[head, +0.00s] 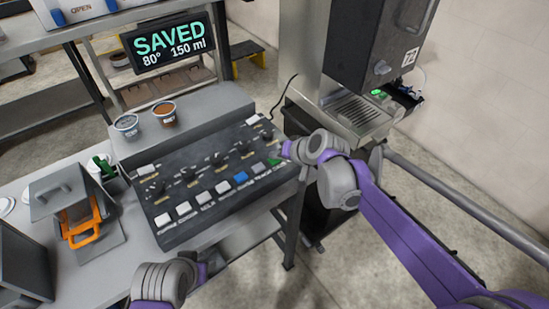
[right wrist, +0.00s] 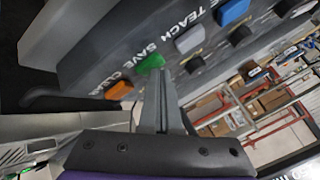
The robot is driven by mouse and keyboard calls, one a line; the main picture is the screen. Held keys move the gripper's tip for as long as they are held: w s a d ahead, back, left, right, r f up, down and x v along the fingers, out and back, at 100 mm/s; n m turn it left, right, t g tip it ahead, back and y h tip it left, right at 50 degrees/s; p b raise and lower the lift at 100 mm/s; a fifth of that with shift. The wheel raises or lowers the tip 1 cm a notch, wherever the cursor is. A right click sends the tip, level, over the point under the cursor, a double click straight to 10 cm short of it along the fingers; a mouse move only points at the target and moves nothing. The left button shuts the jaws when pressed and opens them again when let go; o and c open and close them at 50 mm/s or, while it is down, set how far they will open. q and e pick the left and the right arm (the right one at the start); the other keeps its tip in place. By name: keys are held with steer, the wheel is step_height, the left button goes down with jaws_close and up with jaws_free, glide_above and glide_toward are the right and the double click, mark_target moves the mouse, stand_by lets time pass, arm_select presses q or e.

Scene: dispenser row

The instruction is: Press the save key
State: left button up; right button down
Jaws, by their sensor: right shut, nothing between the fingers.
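The control panel (head: 205,190) is a dark sloped console with a row of keys along its front edge. The green key (head: 273,162) sits near the right end of that row. In the right wrist view the green key (right wrist: 150,62) lies beside the label SAVE. My right gripper (head: 285,152) is shut and empty. Its fingertips (right wrist: 161,72) are right at the green key and partly cover it; I cannot tell touching from just apart. The display (head: 168,45) reads SAVED, 80°, 150 ml. My left wrist is at the bottom edge, its fingers not clearly seen.
Two cups (head: 163,113) stand on the panel's back ledge. A dispenser machine (head: 365,60) stands at the right. A grey device with an orange handle (head: 80,228) is at the left.

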mark_target(277, 162)
stand_by(0.3)
arm_select(q)
steer(key=shift+w+r+p, duration=0.25)
steer(key=shift+r+p, duration=0.35)
steer(key=shift+r, duration=0.1)
arm_select(e)
steer(key=shift+r, duration=0.85)
steer(key=shift+r, duration=0.45)
steer(key=shift+r+p, duration=1.45)
steer(key=shift+r, duration=0.7)
arm_select(q)
steer(key=r, duration=0.2)
steer(key=w+r, duration=0.1)
steer(key=r, duration=0.1)
steer(key=shift+w, duration=0.2)
arm_select(e)
steer(key=shift+f, duration=0.1)
arm_select(q)
steer(key=shift+s, duration=0.1)
arm_select(e)
steer(key=shift+s, duration=0.1)
